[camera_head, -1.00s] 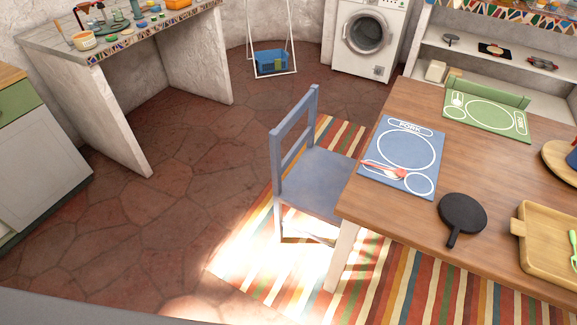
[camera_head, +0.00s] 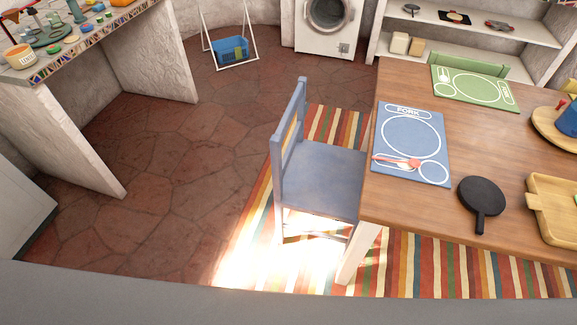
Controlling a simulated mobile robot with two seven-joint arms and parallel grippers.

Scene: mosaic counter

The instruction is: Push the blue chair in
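The blue chair (camera_head: 322,180) stands upright on the striped rug at the left side of the wooden table (camera_head: 480,150). Its backrest (camera_head: 288,150) faces left, away from the table. The front of its seat reaches the table's left edge, and a stretch of seat shows between backrest and table. Neither of my grippers is in view.
A striped rug (camera_head: 420,262) lies under chair and table. The stone floor (camera_head: 190,190) left of the chair is clear. A mosaic counter (camera_head: 85,35) stands at the left, a blue basket (camera_head: 232,48) on a rack and a washing machine (camera_head: 328,25) behind.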

